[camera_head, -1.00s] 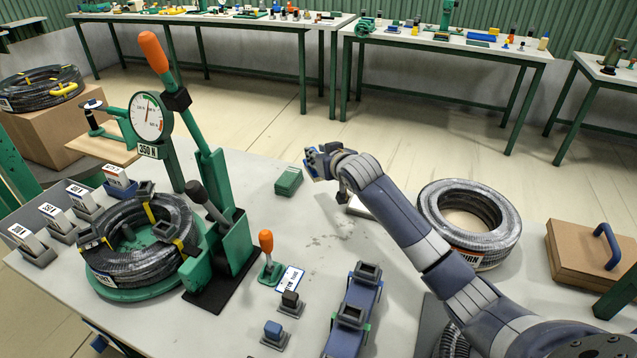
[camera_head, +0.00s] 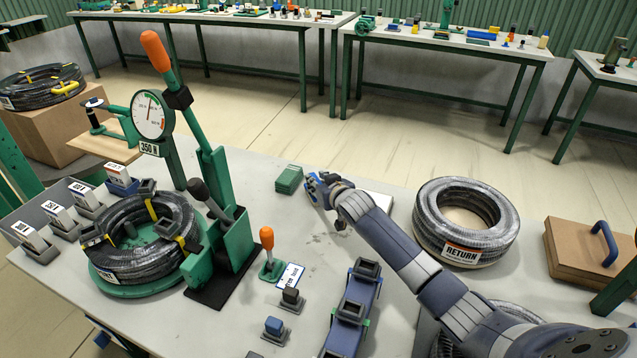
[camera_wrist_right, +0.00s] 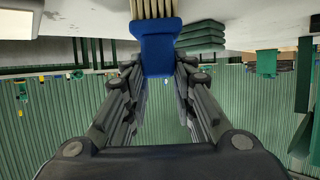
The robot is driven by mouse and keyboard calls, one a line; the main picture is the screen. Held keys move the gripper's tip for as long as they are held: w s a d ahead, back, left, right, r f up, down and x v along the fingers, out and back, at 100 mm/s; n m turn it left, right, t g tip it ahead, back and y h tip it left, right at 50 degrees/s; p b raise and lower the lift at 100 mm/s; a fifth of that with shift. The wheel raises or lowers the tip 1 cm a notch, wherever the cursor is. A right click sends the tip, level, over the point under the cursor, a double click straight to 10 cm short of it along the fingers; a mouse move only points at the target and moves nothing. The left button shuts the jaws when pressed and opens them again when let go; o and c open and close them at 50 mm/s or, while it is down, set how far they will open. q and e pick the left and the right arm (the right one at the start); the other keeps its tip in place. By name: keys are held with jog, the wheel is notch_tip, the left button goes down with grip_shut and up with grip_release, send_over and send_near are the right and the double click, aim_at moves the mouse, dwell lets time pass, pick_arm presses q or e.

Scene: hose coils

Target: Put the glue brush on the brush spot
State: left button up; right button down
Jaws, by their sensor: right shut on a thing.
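In the right wrist view, the glue brush shows a blue handle (camera_wrist_right: 158,52) and pale bristles (camera_wrist_right: 155,8). My right gripper (camera_wrist_right: 158,70) is shut on the blue handle, with a finger on each side. In the head view my right gripper (camera_head: 320,190) is low over the grey table, just right of a green ribbed block (camera_head: 289,180). The brush is small and mostly hidden by the gripper there. A white flat piece (camera_head: 378,200) lies partly behind my right arm. I cannot tell which place is the brush spot. My left gripper is not in view.
A green press with a gauge (camera_head: 152,115) and a hose coil (camera_head: 140,240) stand left. An orange-handled tool (camera_head: 268,250) and small blocks (camera_head: 290,300) are in front. A hose coil labelled RETURN (camera_head: 466,222) lies right. The table below the gripper is mostly clear.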

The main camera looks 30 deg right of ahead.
jog(key=shift+f, duration=0.1)
jog(key=c, duration=1.7)
grip_release()
jog(key=o, duration=0.4)
jog(key=shift+c, duration=0.2)
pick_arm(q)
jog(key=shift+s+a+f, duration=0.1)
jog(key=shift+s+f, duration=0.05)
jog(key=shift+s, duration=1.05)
